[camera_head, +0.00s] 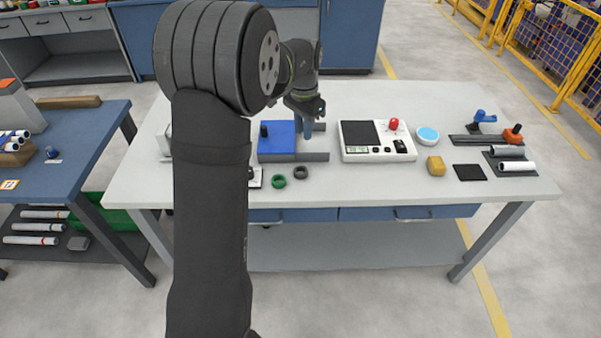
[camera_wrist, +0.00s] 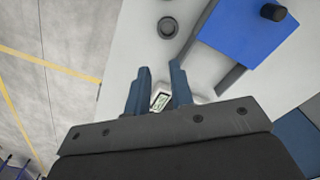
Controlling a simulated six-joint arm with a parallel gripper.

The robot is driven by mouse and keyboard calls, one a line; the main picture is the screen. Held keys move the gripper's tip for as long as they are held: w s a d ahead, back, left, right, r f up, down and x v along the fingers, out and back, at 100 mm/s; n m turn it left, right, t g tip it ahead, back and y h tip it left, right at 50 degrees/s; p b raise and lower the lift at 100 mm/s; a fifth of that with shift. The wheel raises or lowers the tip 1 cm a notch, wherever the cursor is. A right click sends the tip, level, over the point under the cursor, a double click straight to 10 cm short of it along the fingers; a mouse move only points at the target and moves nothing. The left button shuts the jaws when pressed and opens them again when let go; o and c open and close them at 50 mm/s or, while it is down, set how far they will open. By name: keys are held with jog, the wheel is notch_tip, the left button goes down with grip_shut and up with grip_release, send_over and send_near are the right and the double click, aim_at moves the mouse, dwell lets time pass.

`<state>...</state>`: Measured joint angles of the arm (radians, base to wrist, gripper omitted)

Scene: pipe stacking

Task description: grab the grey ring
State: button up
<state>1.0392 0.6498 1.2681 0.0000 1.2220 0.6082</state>
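The grey ring (camera_head: 301,176) lies flat near the front edge of the white table, just right of the green ring (camera_head: 278,185). In the wrist view the grey ring (camera_wrist: 160,28) lies near the top, beyond my fingertips. My gripper (camera_wrist: 160,66) is open, with its two blue fingers apart and nothing held between them. In the head view my gripper (camera_head: 308,132) hangs over the table, behind the grey ring and beside the blue block. It does not touch the ring.
The blue block (camera_head: 276,137) with a black knob sits among grey bars, behind the rings. A white device (camera_head: 350,154) with a small screen stands to the right. A yellow block (camera_head: 436,166) and a round blue-topped dish (camera_head: 428,135) lie farther right. The table front around the rings is mostly clear.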

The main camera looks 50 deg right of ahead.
send_over(304, 173)
jog(key=f, duration=1.1)
jog(key=shift+a, duration=0.25)
jog(key=shift+s+d+f, duration=0.1)
jog(key=shift+d+f, duration=0.05)
jog(key=shift+f, duration=1.3)
jog(key=shift+d+f, duration=0.1)
jog(key=shift+f, duration=1.35)
grip_shut()
